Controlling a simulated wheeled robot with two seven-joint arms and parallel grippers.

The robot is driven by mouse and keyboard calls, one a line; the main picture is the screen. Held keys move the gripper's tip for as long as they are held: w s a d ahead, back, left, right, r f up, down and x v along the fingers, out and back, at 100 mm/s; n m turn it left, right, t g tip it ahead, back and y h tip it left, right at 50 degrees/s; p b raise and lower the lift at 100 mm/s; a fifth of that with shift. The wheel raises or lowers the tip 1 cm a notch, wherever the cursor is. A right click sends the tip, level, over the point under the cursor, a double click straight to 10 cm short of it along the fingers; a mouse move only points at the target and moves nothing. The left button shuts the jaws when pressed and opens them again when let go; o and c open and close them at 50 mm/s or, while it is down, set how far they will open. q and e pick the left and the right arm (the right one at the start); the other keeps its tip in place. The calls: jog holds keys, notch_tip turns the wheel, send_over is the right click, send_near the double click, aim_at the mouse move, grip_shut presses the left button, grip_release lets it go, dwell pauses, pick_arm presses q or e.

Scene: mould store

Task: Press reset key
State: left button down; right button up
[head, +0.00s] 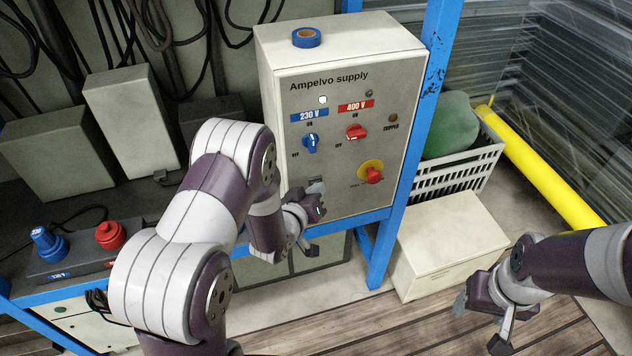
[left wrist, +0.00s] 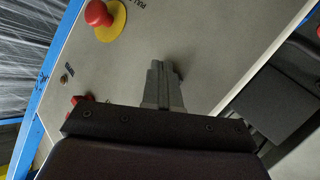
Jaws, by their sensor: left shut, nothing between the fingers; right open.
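The supply cabinet (head: 341,176), marked "Ampelvo supply", stands on the blue frame. Its face carries a blue 230 V knob (head: 311,143), a red 400 V knob (head: 356,131), a TRIPPED lamp (head: 393,119) and a red stop button (head: 374,175) on a yellow ring. My left gripper (head: 316,186) is at the lower left of the face. In the left wrist view its fingers (left wrist: 164,76) are shut, empty and close to the panel; contact cannot be told. I cannot make out a reset key; the gripper hides part of the panel. My right gripper (head: 478,318) is open, low at right.
Blue tape (head: 306,37) lies on the cabinet. A white crate (head: 458,178) with a green object (head: 452,128) stands on a pale box (head: 452,240) at right, beside a yellow pipe (head: 540,175). Blue and red plugs (head: 110,234) sit at lower left.

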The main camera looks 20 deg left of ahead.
dwell(0.3)
pick_arm(q)
jog(key=shift+s+d, duration=0.45)
jog(key=shift+s, duration=0.15)
jog(key=s+d, duration=0.2)
jog(key=s+p, duration=0.1)
jog(key=s, duration=0.1)
jog(key=shift+s+d, duration=0.1)
jog(key=shift+d, duration=0.3)
dwell(0.5)
